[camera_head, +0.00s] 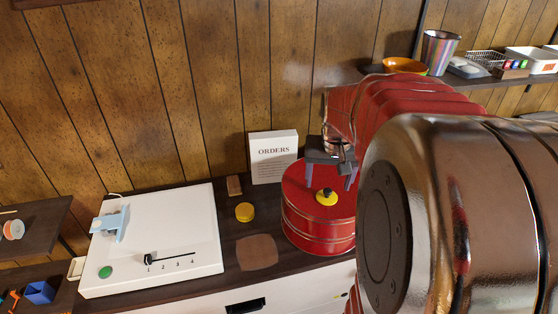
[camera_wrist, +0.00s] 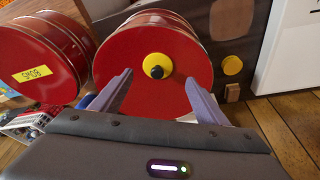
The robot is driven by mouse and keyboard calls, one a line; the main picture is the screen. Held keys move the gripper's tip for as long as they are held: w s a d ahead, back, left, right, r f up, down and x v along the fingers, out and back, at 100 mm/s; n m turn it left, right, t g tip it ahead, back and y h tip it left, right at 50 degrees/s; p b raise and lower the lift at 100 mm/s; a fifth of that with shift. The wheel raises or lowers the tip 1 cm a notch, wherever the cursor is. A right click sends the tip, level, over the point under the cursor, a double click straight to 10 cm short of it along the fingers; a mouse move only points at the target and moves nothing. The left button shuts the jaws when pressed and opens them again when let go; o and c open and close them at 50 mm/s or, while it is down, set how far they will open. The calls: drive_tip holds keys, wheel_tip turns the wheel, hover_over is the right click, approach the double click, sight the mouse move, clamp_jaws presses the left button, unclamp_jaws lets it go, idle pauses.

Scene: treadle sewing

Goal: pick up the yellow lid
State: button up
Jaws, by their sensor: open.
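A small yellow lid with a black knob (camera_head: 326,197) lies on the flat top of a round red tin (camera_head: 300,222). In the wrist view the yellow lid (camera_wrist: 150,62) is near the middle of the red tin's top (camera_wrist: 190,50). My gripper (camera_head: 330,180) is open and points down over the tin, just above the lid. In the wrist view my gripper's two fingertips (camera_wrist: 160,77) are spread either side of the lid, slightly off to the right, and nothing is between them. I cannot tell the exact height gap.
A plain yellow disc (camera_head: 244,212) lies left of the tin, near a brown block (camera_head: 234,185) and a brown patch (camera_head: 257,252). An ORDERS sign (camera_head: 273,160) stands behind. A white device (camera_head: 160,240) is farther left. Another red tin (camera_wrist: 45,55) shows in the wrist view.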

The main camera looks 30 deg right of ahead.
sight(328, 191)
idle(0.3)
drive_tip(key=shift+d+x, duration=0.1)
drive_tip(key=shift+x, duration=1.25)
drive_tip(key=shift+d+x, duration=0.15)
drive_tip(key=shift+x, duration=1.15)
drive_tip(key=shift+s, duration=0.1)
drive_tip(key=shift+c, duration=0.3)
drive_tip(key=c, duration=1)
